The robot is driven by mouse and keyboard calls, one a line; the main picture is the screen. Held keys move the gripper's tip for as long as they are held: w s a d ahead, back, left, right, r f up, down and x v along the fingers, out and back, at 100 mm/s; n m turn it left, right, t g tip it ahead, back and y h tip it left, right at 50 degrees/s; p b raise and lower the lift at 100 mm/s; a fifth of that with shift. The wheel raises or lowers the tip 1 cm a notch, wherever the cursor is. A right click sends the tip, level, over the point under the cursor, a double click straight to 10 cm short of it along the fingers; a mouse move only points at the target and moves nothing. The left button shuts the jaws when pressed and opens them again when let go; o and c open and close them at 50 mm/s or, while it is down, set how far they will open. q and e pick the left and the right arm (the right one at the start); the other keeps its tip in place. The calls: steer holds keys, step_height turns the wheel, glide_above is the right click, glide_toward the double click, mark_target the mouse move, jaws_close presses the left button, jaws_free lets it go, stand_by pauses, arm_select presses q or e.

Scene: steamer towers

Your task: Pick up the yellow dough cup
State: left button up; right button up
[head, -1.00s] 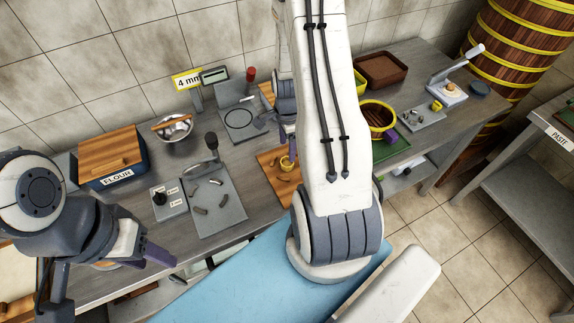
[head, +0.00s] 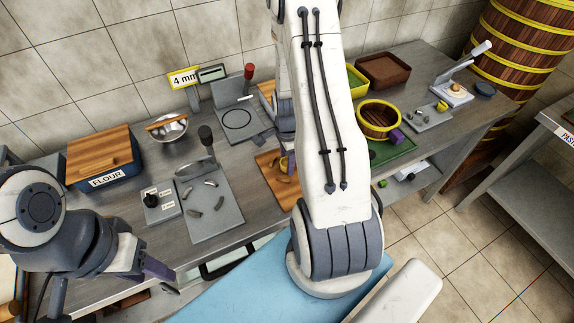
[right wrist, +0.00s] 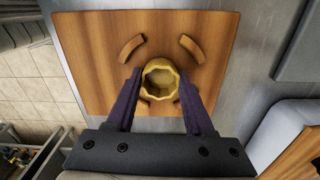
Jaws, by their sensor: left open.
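The yellow dough cup (right wrist: 161,78) stands on a wooden board (right wrist: 90,60), seen from above in the right wrist view with its mouth up. My right gripper (right wrist: 160,74) has its two purple fingers on either side of the cup, at its edges. Whether they press on it cannot be told. In the head view the cup (head: 284,164) shows only partly beside my right arm, which hides most of the board (head: 268,170). My left gripper (head: 160,275) is open and empty at the lower left, away from the cup.
Curved brown pieces (right wrist: 190,48) lie around the cup on the board. A grey tray (head: 213,220) with several small pieces lies left of it. The flour box (head: 106,180) and metal bowl (head: 171,138) stand further left. A round wooden steamer (head: 377,134) is on the right.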

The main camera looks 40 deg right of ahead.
jaws_close()
steer(key=shift+r, duration=0.1)
steer(key=shift+r, duration=0.1)
steer(key=shift+r+p, duration=0.75)
steer(key=shift+p, duration=0.1)
steer(key=shift+r, duration=0.2)
steer(key=shift+r+p, duration=2.15)
steer(key=shift+r, duration=0.25)
